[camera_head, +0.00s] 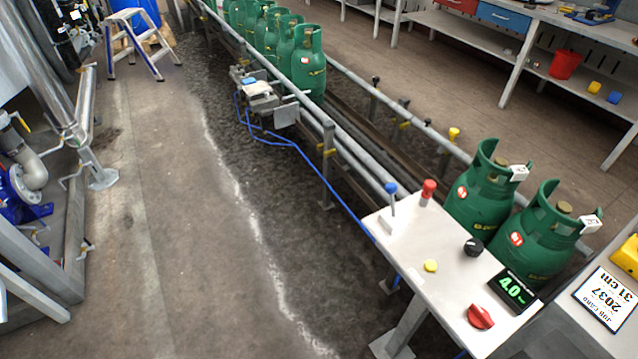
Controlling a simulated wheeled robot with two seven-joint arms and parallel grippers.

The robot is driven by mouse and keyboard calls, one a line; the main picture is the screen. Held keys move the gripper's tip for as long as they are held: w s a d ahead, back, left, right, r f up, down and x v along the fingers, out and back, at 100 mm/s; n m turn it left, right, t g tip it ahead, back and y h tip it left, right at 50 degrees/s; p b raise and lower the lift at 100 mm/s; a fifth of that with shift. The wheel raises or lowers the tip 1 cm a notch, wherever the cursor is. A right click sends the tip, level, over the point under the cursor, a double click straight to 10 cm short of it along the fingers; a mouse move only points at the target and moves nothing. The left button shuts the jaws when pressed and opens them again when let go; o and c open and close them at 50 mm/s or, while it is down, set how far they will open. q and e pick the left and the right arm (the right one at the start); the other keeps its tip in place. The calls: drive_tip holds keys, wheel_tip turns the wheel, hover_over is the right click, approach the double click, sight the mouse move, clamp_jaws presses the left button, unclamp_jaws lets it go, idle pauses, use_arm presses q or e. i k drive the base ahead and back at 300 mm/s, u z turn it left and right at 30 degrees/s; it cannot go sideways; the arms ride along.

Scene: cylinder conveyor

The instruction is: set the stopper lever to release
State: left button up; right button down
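A white control panel (405,245) stands at the lower right beside the conveyor. On its far end an upright lever with a blue knob (391,188) rises from a white base. Next to it is an upright red-topped piece (428,190). I cannot tell from any label which control is the stopper lever. A grey mechanism with a plate (268,100) sits at the conveyor side near the foremost cylinder of the far row (308,68). A blue hose runs from it towards the panel. Neither of my grippers is in view.
The panel also has a yellow button (431,266), a black knob (473,247), a red knob (480,316) and a display reading 4.0 (513,290). Two green cylinders (540,240) stand behind it. A job card (606,299) lies at right.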

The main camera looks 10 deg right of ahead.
sight(391, 189)
drive_tip(key=u, duration=0.4)
drive_tip(key=i, duration=1.25)
drive_tip(key=z, duration=2.15)
